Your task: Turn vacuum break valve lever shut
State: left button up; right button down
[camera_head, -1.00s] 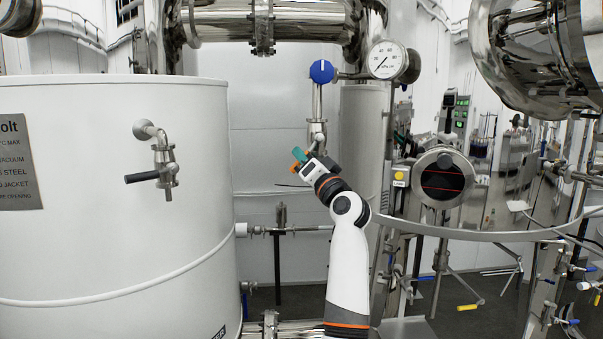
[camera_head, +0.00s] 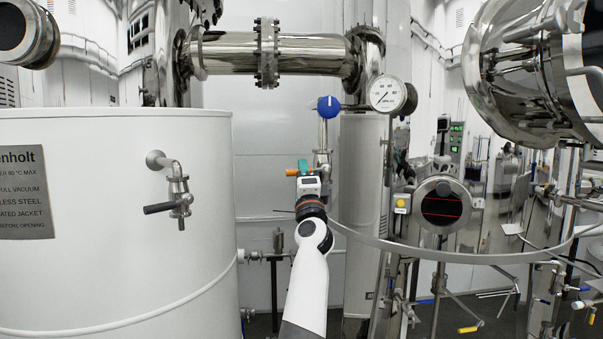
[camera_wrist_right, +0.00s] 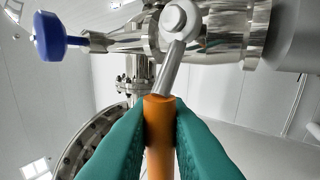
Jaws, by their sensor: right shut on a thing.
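The vacuum break valve lever is a metal arm with an orange grip (camera_wrist_right: 159,135), seen close up in the right wrist view. It runs up to a round bolted hub (camera_wrist_right: 179,18) on the valve body. My right gripper (camera_wrist_right: 160,118) has its teal fingers shut on the orange grip, one on each side. In the head view my right gripper (camera_head: 303,168) is at the lower end of the valve's vertical pipe (camera_head: 323,135). There the gripper hides much of the lever. A blue round knob (camera_head: 328,107) tops that pipe. My left gripper is not in view.
A pressure gauge (camera_head: 387,93) is right of the blue knob. A large white tank (camera_head: 110,260) with a small tap (camera_head: 174,190) fills the left. A curved metal rail (camera_head: 450,256) crosses the right, before steel equipment. A horizontal steel pipe (camera_head: 310,53) passes above.

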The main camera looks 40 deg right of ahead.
jog(key=shift+r+m+h, duration=0.15)
jog(key=shift+m+h, duration=0.25)
jog(key=shift+m, duration=0.2)
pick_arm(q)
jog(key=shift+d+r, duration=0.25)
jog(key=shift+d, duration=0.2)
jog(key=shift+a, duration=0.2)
pick_arm(e)
jog(key=c, duration=1.7)
grip_release()
jog(key=shift+s, duration=0.1)
